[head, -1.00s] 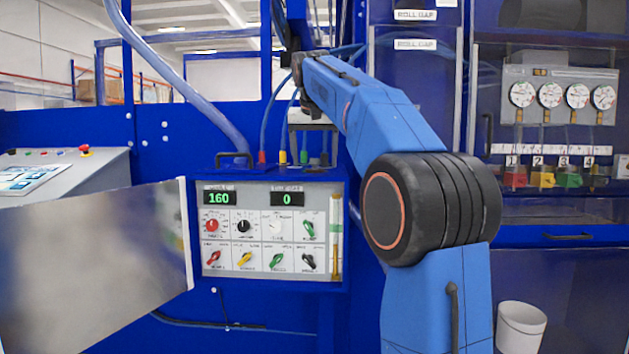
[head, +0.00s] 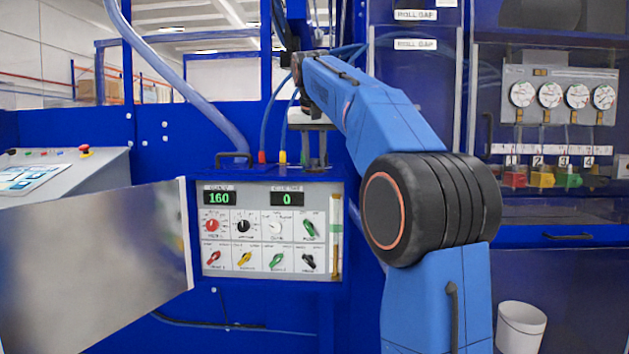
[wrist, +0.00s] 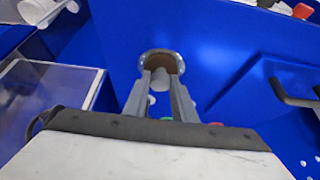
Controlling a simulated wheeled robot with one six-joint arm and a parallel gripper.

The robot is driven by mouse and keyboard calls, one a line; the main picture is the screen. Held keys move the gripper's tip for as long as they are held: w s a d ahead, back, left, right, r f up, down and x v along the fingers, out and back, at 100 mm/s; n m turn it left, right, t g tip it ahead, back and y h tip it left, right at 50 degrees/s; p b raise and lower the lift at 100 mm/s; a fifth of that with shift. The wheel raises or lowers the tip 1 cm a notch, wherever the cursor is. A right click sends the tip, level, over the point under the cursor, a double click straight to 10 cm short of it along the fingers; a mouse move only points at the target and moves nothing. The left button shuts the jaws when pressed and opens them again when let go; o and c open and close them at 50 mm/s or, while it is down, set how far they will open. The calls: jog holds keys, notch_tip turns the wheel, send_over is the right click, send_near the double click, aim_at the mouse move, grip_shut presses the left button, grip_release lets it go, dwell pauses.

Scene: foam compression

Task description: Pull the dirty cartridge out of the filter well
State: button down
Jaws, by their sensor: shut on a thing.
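The filter well shows in the wrist view as a round opening with a pale metal rim (wrist: 145,58). In the head view my gripper (head: 314,158) points down behind the top of the control box, and the well and cartridge are hidden there. I cannot tell how deep the cartridge sits.
A control panel (head: 262,228) with dials and an open metal door (head: 95,265) stands below my arm. Coloured hose fittings (head: 262,157) and a black handle (head: 234,156) sit on its top. A clear-walled box (wrist: 55,90) is left in the wrist view; a dark handle (wrist: 290,92) is right.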

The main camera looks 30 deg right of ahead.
jog(key=shift+w+r, duration=0.1)
jog(key=shift+r, duration=5.2)
